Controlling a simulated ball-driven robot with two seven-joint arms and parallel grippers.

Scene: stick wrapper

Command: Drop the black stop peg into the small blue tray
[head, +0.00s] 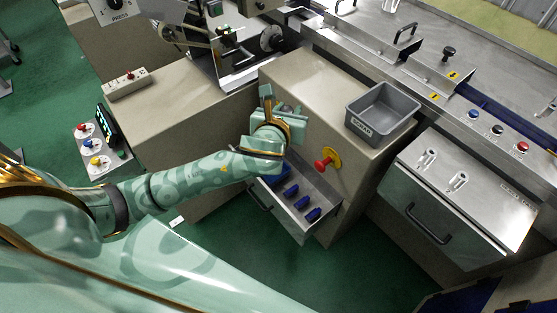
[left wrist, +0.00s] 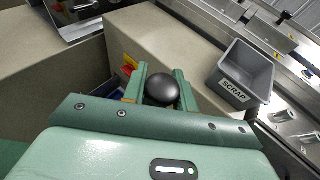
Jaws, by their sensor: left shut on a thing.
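My left gripper (head: 270,104) is shut on the black stop peg, whose round black knob (left wrist: 161,89) shows between the two fingers in the left wrist view. The rest of the peg is hidden. The gripper (left wrist: 160,82) is above the back end of an open metal drawer (head: 274,211). A blue patch also shows beside the left finger in the left wrist view. My right gripper is not in view.
A grey bin marked SCRAP (head: 383,108) stands on the cabinet top, right of the gripper. A red emergency knob (head: 324,163) sticks out of the cabinet beside the drawer. Another black knob (head: 448,53) stands on the machine rail. Green floor lies free in front.

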